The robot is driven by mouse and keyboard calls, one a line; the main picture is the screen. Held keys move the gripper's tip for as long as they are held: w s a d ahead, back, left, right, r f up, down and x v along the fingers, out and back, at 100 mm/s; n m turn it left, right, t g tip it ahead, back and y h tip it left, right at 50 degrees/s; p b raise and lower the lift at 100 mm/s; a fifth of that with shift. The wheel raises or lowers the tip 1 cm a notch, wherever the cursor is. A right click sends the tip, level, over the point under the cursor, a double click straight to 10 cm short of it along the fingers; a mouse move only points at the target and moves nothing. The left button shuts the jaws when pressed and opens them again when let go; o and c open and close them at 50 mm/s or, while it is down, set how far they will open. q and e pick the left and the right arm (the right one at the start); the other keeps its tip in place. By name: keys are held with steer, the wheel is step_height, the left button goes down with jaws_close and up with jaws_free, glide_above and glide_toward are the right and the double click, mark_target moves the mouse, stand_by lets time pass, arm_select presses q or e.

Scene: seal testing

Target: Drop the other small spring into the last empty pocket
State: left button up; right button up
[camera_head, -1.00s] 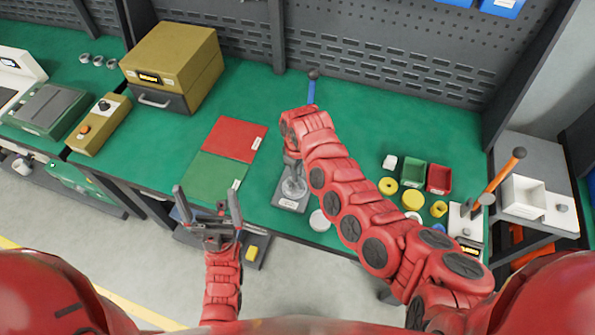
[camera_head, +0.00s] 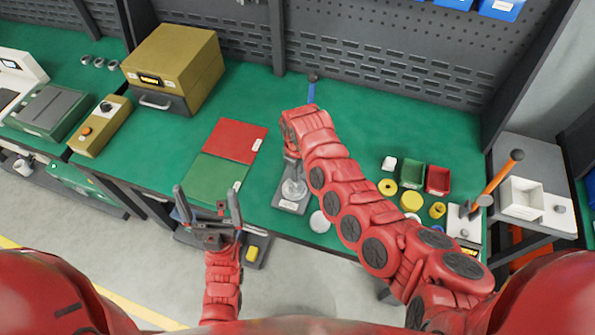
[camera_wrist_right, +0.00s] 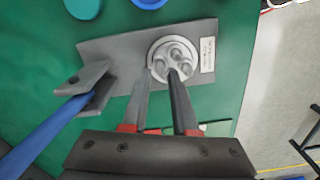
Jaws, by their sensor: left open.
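The round metal housing (camera_wrist_right: 172,58) sits on a dark grey fixture plate (camera_wrist_right: 110,52) in the right wrist view. Rounded shapes show inside its rim; I cannot tell which pockets hold springs. In the head view the fixture plate (camera_head: 291,206) is on the bench's front part. My right gripper (camera_wrist_right: 160,74) is at the housing's near rim, fingertips apart with a gap between them. I see no spring between the fingers. My left gripper (camera_head: 207,194) is open and empty in front of the bench edge.
Red (camera_head: 234,139) and green (camera_head: 215,172) mats lie to the left. Green (camera_head: 412,172) and red (camera_head: 438,180) bins and yellow rings stand right of my right arm.

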steer(key=shift+r+p, duration=1)
steer(key=shift+r, duration=0.25)
steer(key=o, duration=0.6)
steer(key=shift+c, duration=0.2)
steer(key=shift+r+p, duration=1.45)
steer(key=shift+r, duration=0.05)
